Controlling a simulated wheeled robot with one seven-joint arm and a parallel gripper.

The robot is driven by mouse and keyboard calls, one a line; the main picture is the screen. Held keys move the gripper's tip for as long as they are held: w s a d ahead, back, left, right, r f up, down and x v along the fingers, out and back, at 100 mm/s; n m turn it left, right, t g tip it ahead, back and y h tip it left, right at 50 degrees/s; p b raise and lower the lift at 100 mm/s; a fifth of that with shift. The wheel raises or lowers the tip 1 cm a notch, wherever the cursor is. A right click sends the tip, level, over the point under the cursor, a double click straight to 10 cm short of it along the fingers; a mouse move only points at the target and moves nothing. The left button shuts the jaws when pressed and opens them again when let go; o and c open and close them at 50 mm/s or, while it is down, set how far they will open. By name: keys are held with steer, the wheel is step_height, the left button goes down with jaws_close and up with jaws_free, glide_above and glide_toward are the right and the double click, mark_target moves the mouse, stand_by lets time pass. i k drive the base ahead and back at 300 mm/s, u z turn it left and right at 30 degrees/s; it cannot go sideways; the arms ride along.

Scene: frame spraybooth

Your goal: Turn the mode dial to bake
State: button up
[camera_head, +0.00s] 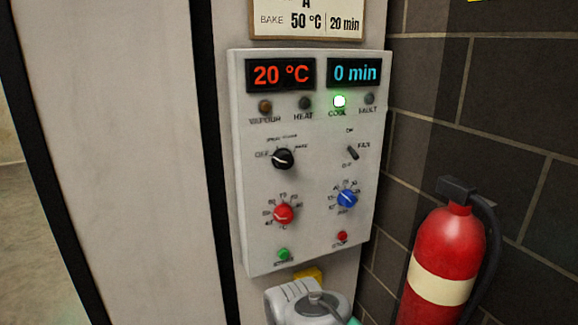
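The mode dial (283,158) is a black knob on the upper left of a pale control panel (318,250). Its labels read OFF at left, a blurred word above and BAKE at upper right. Its white mark appears to point left, toward OFF. A white and grey part of my arm (290,303) shows at the bottom, below the panel and apart from the dial. I cannot make out gripper fingers, so their opening is not shown. Nothing touches the dial.
A red knob (283,213), blue knob (347,198), toggle switch (352,153), green button (284,255) and red button (342,236) share the panel. Displays read 20 °C (280,75) and 0 min (354,73). The COOL lamp (340,101) glows green. A fire extinguisher (447,250) stands right.

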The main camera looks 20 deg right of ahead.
mark_target(283, 158)
steer(key=z, duration=0.55)
steer(key=k, duration=1.3)
steer(key=u, duration=0.4)
steer(key=i, duration=0.85)
steer(key=u, duration=0.75)
